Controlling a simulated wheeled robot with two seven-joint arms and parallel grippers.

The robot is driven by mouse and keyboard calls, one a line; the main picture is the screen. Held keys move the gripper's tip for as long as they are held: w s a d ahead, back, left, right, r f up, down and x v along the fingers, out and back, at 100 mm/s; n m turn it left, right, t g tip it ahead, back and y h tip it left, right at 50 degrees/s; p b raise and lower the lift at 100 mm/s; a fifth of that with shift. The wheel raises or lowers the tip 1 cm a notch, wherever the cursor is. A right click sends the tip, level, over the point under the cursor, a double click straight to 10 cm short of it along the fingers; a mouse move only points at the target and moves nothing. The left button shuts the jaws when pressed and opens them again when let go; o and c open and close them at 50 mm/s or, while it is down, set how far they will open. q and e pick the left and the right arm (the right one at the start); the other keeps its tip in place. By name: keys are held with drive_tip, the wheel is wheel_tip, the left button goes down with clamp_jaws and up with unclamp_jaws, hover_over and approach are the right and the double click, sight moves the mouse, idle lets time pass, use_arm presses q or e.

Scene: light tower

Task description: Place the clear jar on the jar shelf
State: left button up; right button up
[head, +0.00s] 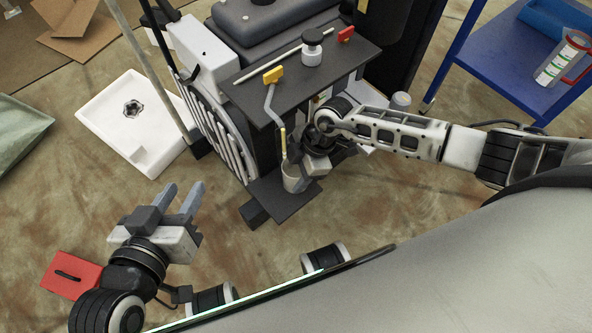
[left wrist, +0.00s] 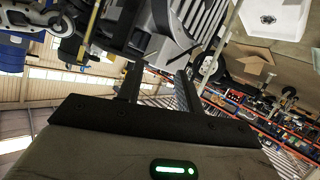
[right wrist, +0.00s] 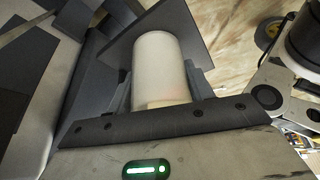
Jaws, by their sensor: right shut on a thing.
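The clear jar (head: 294,180), a pale cylinder, is held upright or nearly so by my right gripper (head: 303,176). In the right wrist view the jar (right wrist: 158,65) sits between the two fingers. A small dark plate, apparently the jar shelf (head: 290,203), is low on the light tower and appears below the jar in the head view. The shelf (right wrist: 197,40) shows behind the jar in the right wrist view. I cannot tell whether the jar touches it. My left gripper (head: 182,194) is open and empty, left of the tower.
The tower's upper dark shelf (head: 305,75) overhangs, with a knobbed white jar (head: 312,48), yellow-headed rod (head: 273,76) and red block (head: 346,34) on it. A white basin (head: 140,122) and red box (head: 72,274) lie left. A blue cart (head: 500,60) stands right. Floor between is clear.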

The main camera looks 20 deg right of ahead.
drive_tip(key=o, duration=1)
use_arm(q)
drive_tip(key=shift+a+f, duration=0.1)
drive_tip(key=shift+f, duration=0.05)
use_arm(e)
drive_tip(key=shift+r, duration=0.1)
drive_tip(key=shift+p+v, duration=0.7)
drive_tip(key=shift+v, duration=0.5)
drive_tip(key=p+v, duration=0.1)
drive_tip(key=v, duration=0.3)
drive_tip(key=shift+p, duration=0.3)
use_arm(q)
drive_tip(key=shift+a+f+g+y, duration=0.3)
drive_tip(key=shift+f+g, duration=0.1)
drive_tip(key=shift+f, duration=0.15)
drive_tip(key=shift+a+f+g+y, duration=0.15)
drive_tip(key=shift+f+g+y, duration=0.15)
drive_tip(key=shift+f+g, duration=0.15)
use_arm(e)
drive_tip(key=shift+d+r, duration=0.2)
drive_tip(key=shift+r, duration=0.25)
